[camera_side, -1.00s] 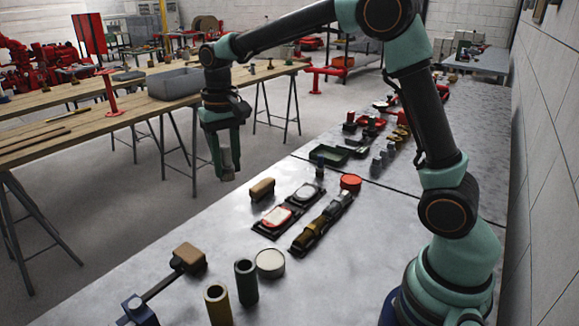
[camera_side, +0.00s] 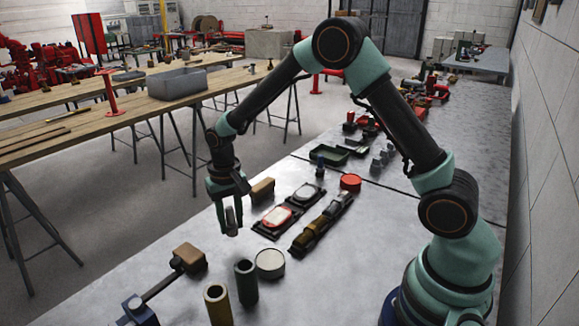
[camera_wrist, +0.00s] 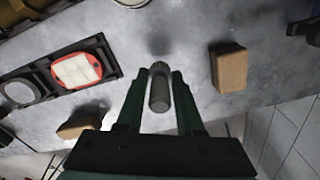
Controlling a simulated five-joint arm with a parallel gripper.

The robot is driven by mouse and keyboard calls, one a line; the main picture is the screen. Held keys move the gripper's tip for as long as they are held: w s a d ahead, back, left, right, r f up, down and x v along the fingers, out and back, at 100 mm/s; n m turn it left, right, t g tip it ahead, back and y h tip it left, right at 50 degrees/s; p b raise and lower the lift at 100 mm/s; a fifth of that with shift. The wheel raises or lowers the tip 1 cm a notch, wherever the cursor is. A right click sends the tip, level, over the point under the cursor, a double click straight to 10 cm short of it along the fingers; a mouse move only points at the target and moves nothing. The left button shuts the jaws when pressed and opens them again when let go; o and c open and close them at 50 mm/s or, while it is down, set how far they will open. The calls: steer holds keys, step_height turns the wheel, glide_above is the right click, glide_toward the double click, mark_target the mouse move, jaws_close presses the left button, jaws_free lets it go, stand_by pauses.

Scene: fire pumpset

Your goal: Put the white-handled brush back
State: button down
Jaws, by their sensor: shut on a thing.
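My gripper (camera_side: 229,206) is shut on a grey cylindrical thing (camera_side: 232,222) and points down over the near left part of the grey bench. In the wrist view the held thing (camera_wrist: 160,92) stands between the two fingers (camera_wrist: 158,100), with a narrower darker end beyond the tips. I cannot tell if it is the brush; no white handle shows clearly. It looks clear of the bench top. A dark green tube (camera_side: 246,283) and a gold-brown tube (camera_side: 218,306) stand open at the top, nearer the camera.
A round pale-topped tin (camera_side: 270,263) stands beside the green tube. A brown block (camera_side: 262,190) is right of my gripper; another (camera_side: 189,257) is nearer. A black tray (camera_side: 272,230) holds red-rimmed and white round parts. Beside it is a long dark holder (camera_side: 307,240).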

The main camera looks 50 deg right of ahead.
mark_target(233, 233)
steer(key=shift+f, duration=1.9)
steer(key=shift+f, duration=0.15)
steer(key=c, duration=0.5)
jaws_free()
steer(key=shift+c, duration=0.2)
step_height(233, 233, up, 13)
steer(key=shift+s+f, duration=0.1)
steer(key=shift+f, duration=0.1)
steer(key=s+d+r+n+t, duration=0.1)
steer(key=s+r+n+t, duration=0.1)
steer(key=s+r, duration=0.3)
steer(key=s+d+r+n+t, duration=0.2)
steer(key=s+r, duration=0.4)
steer(key=s, duration=0.5)
steer(key=shift+s+d+n+t, duration=0.25)
steer(key=shift+s+n+t, duration=0.1)
steer(key=shift+t, duration=0.45)
